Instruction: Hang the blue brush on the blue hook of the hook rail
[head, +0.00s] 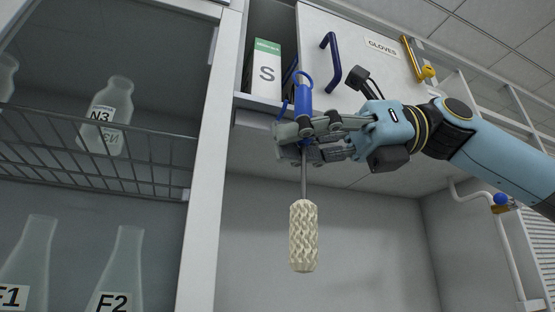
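The blue brush (303,236) hangs upright, with a blue handle and loop at the top, a thin metal shaft, and a cream bristle head at the bottom. My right gripper (296,141) comes in from the right and is shut on the brush's handle, hiding part of it. A thin curved blue piece (283,111) shows just left of the handle. I cannot tell whether it is the blue hook, or whether the loop touches it. The hook rail is not clearly visible. My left gripper is not in view.
A cabinet door with a dark blue handle (332,61) and a GLOVES label (382,48) is behind my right arm. A green-and-white box (264,69) stands in the open shelf. Glassware, including an N3 bottle (110,113), is in the left cabinet. Below the brush is free room.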

